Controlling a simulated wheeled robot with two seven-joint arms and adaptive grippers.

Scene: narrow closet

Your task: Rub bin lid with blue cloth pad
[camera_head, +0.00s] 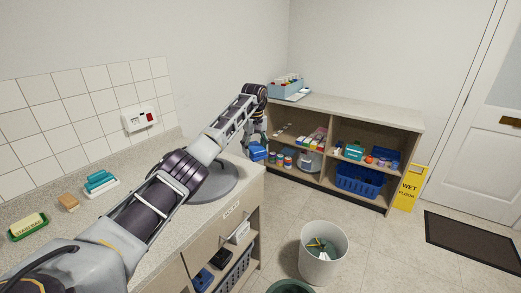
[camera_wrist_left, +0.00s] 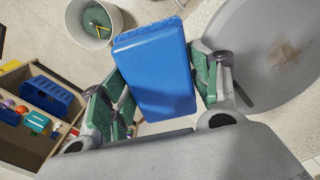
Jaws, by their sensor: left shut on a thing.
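My left gripper (camera_head: 255,142) is shut on the blue cloth pad (camera_head: 259,153), a thick blue block. In the left wrist view the pad (camera_wrist_left: 155,65) sits between the green-faced fingers of my left gripper (camera_wrist_left: 160,88). The bin lid (camera_head: 222,181) is a round grey disc on the counter near its right end, partly hidden behind my left arm. In the left wrist view the lid (camera_wrist_left: 255,85) lies to the right of the pad, with a brown smudge (camera_wrist_left: 287,53) on it. The pad appears apart from the lid. My right gripper is not in view.
The counter (camera_head: 150,205) also holds a teal brush (camera_head: 100,181), a wooden block (camera_head: 68,202) and a sponge in a green dish (camera_head: 28,227). An open white bin (camera_head: 322,262) stands on the floor. A stocked shelf (camera_head: 350,112) and a yellow sign (camera_head: 410,190) are at the back.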

